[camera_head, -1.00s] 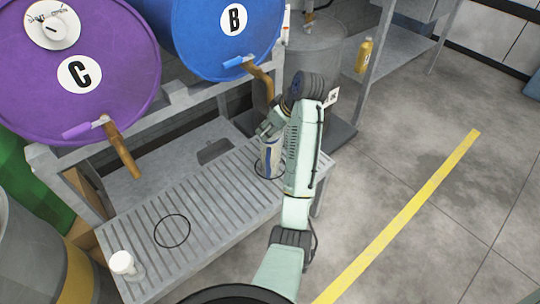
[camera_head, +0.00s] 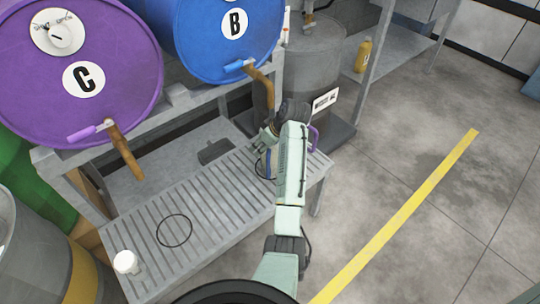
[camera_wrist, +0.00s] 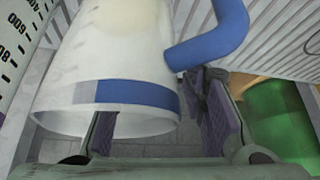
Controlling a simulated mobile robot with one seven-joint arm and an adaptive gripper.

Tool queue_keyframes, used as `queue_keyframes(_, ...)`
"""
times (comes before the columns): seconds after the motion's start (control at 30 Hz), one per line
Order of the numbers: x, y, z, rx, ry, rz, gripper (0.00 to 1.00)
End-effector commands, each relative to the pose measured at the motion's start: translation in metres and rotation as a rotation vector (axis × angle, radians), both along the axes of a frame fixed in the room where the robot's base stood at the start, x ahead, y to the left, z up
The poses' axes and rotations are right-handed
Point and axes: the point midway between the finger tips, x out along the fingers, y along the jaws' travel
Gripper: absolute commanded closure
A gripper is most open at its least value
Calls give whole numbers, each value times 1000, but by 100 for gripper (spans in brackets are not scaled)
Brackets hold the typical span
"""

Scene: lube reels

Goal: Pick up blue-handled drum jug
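The blue-handled drum jug (camera_wrist: 110,50) is whitish and translucent, with a blue band and a blue handle (camera_wrist: 215,35), and fills the upper middle of the wrist view. In the head view only a blue-and-white sliver of the jug (camera_head: 267,166) shows at the right end of the grate, behind my arm. My gripper (camera_wrist: 160,130) is open, its two fingers apart with the jug's lower rim between or just beyond them. The right finger is close below the handle; I cannot tell whether it touches. In the head view my gripper (camera_head: 266,138) is at the jug's upper side.
A slatted metal stand (camera_head: 200,210) carries a small white container (camera_head: 125,262) at its front left. Purple drum C (camera_head: 65,110) and blue drum B (camera_head: 205,20), with taps, sit above. A purple handle (camera_head: 314,138) shows just right of my arm. Open floor lies right.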

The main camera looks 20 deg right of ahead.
Motion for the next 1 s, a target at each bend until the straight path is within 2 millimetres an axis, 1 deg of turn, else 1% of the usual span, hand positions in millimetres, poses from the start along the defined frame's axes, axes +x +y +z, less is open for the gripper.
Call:
queue_keyframes(0.17, 0, 0, 0, 0, 0, 0, 62)
queue_keyframes(0.73, 0, 0, 0, 1, -1, 0, 100)
queue_keyframes(1.0, 0, 0, 0, 0, -1, 0, 100)
